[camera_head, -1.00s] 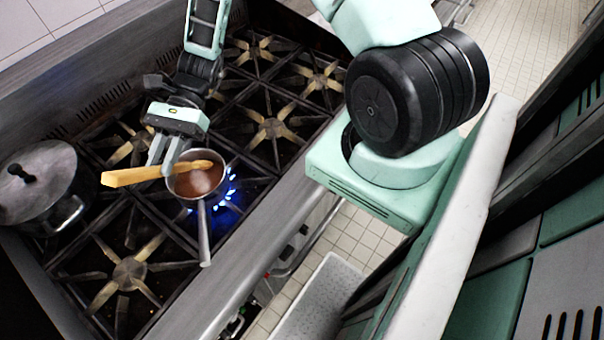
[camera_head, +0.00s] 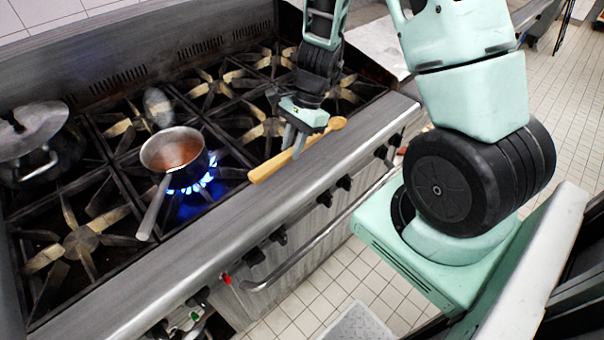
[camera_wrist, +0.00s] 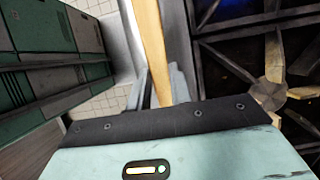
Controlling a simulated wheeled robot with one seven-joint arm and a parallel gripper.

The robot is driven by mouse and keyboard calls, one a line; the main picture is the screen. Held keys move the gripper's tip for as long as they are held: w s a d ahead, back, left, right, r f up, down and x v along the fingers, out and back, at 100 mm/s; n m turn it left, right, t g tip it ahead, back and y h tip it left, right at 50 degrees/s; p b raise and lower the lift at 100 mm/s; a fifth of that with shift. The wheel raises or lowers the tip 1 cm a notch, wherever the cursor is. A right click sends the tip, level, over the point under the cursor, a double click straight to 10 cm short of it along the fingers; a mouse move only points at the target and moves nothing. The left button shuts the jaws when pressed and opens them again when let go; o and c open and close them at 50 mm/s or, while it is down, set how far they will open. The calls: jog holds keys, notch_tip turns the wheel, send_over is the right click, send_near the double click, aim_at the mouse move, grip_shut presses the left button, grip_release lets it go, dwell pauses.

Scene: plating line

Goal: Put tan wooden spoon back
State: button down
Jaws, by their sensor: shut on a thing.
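The tan wooden spoon (camera_head: 275,166) is held in my gripper (camera_head: 295,149), which is shut on its handle. In the head view the spoon is over the front edge of the stove, its rounded end up and to the right, its plain end down and to the left. In the wrist view the spoon (camera_wrist: 151,45) runs up from between the fingers of my gripper (camera_wrist: 160,88); the far end is cut off. A saucepan (camera_head: 174,150) with reddish-brown sauce sits over a lit blue flame, left of and apart from the spoon.
The stove's front rail (camera_head: 200,258) runs below my gripper, with knobs under it. A large lidded pot (camera_head: 40,150) stands at the left. Several bare burners, including one at the front left (camera_head: 83,241), lie around. Tiled floor (camera_head: 325,275) is in front.

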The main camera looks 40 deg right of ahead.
aim_at(289, 179)
notch_tip(289, 179, down, 8)
jog(key=shift+r, duration=0.2)
jog(key=shift+f, duration=0.1)
jog(key=c, duration=1.3)
grip_release()
jog(key=shift+o, duration=0.2)
